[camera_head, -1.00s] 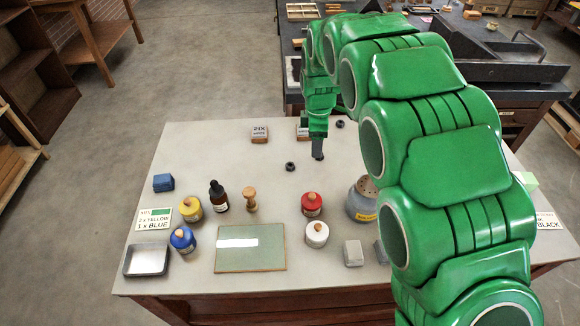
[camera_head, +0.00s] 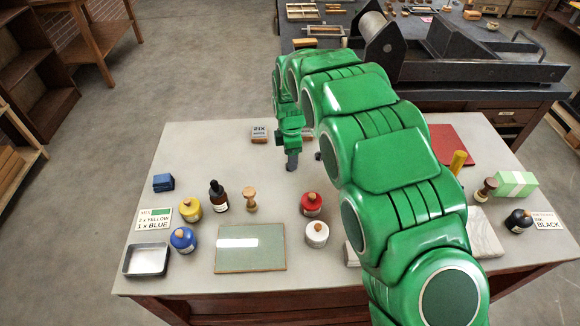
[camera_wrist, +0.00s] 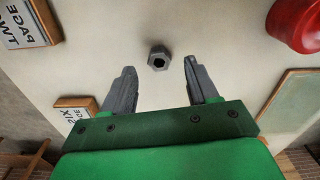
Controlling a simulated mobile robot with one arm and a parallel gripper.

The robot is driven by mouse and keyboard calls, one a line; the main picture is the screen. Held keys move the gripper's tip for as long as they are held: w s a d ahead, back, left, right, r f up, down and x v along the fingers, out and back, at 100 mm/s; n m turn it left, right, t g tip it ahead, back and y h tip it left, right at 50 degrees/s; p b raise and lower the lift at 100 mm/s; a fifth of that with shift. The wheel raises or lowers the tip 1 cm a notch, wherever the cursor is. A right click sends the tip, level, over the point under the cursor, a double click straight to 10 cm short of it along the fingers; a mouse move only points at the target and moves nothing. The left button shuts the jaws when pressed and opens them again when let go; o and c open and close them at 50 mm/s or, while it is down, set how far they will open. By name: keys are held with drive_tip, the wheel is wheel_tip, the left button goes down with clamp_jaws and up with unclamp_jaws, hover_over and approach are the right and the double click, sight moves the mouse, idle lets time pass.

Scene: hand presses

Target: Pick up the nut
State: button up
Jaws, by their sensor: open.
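A dark grey hex nut (camera_wrist: 158,58) with a round hole lies flat on the pale tabletop in the wrist view. It sits just beyond my fingertips, roughly centred between them. My gripper (camera_wrist: 160,70) is open and empty, with one finger on each side. In the head view my gripper (camera_head: 291,164) points down over the middle of the table.
A red jar (camera_head: 312,203) and a glass slab (camera_head: 250,248) are in front of my gripper. A labelled block (camera_head: 260,134) stands behind it. A wooden stamp (camera_head: 250,200) and dropper bottle (camera_head: 218,196) stand to the left. Bare tabletop surrounds the nut.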

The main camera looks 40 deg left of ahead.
wheel_tip(320, 180, down, 3)
drive_tip(key=shift+w+f, duration=0.1)
drive_tip(key=shift+c, duration=0.2)
clamp_jaws()
